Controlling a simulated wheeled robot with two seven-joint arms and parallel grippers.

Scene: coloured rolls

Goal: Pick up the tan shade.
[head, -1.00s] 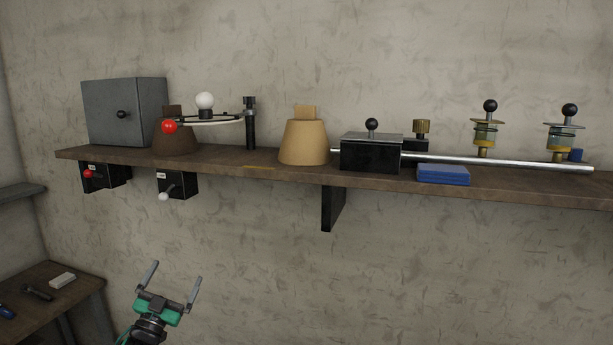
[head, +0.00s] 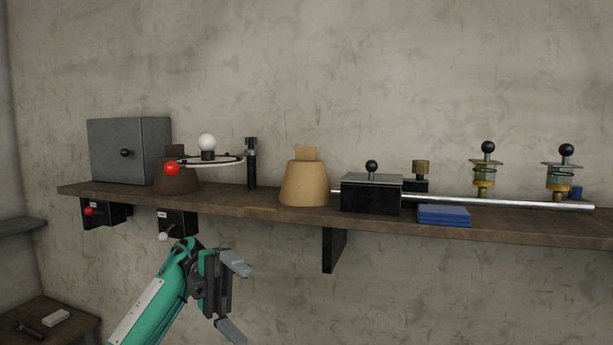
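The tan shade (head: 304,183) stands upright on the wooden shelf, a truncated cone with a small tan block on top. It is between the black post and the black box with a knob. My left gripper (head: 240,296) is below the shelf front, lower left of the shade and apart from it. Its two grey fingers are spread with nothing between them, so it is open. My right gripper is not in view.
The shelf (head: 250,203) also holds a grey box (head: 130,151), a brown shade (head: 176,178), a ring with red and white balls (head: 207,160), a black post (head: 251,165), a black box (head: 371,195) with a rod, and blue blocks (head: 444,215). A bracket (head: 333,249) hangs below.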

